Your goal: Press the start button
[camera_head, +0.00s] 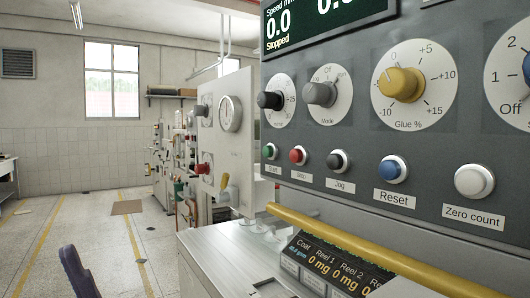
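The green start button (269,151) sits in a metal ring at the left end of the button row on the grey control panel (330,148). A small "Start" label (274,169) is below it. The display (320,18) above reads "Stopped" and speed 0.0. A dark blue, tilted shape with a rounded top (80,273) rises from the bottom edge at the left. It may be the end of my arm, but I cannot tell. It is well apart from the button, low and to the left. No finger opening shows.
Right of start are the red stop (298,155), black jog (338,160), blue reset (392,169) and white zero count (474,181) buttons. Dials sit above. A yellow rail (370,250) runs below the panel. A second cabinet (228,130) stands left; open floor (105,240) lies beyond.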

